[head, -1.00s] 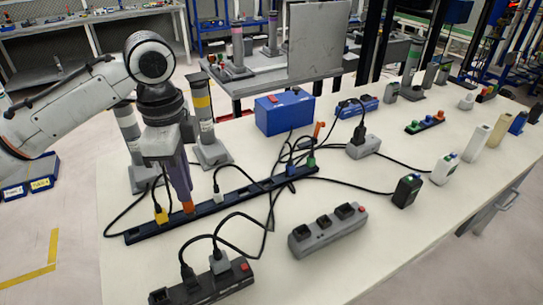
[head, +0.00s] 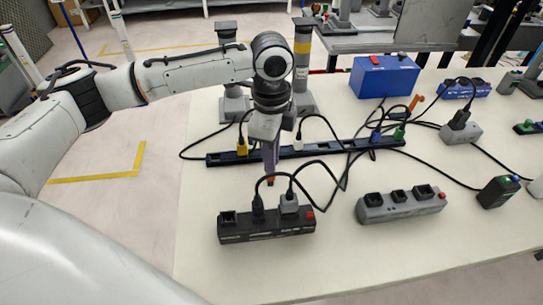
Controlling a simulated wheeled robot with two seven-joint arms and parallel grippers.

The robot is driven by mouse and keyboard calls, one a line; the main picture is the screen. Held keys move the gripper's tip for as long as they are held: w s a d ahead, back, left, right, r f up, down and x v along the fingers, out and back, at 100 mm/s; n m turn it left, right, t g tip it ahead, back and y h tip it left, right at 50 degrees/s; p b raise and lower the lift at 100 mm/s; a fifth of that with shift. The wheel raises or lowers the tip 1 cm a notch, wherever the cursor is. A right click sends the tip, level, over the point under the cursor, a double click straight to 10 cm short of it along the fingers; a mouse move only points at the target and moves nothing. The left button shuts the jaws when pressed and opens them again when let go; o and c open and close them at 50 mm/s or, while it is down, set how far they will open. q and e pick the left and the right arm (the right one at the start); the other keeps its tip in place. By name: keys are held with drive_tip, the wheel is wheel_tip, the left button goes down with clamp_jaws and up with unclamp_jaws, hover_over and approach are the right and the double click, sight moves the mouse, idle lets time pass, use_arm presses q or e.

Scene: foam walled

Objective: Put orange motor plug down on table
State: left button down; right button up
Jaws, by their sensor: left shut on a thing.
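My left gripper (head: 270,165) points down over the white table (head: 240,275). It is shut on the orange motor plug (head: 271,182), of which only a small orange end shows below the fingers. The plug is in front of the long dark power strip (head: 220,158) and behind the black socket block (head: 265,238). I cannot tell whether it touches the table. My right gripper is not in view.
Yellow (head: 242,148), white (head: 297,143), blue (head: 376,135) and green (head: 399,132) plugs sit along the long strip. A grey socket block (head: 400,208) is at right. Black cables loop near the gripper. The front table area is clear.

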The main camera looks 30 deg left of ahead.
use_arm(q)
drive_tip(key=c, duration=1.8)
unclamp_jaws()
drive_tip(key=shift+f, duration=0.1)
wheel_tip(320, 180, up, 12)
drive_tip(key=shift+r+p, duration=0.15)
drive_tip(key=shift+p, duration=0.15)
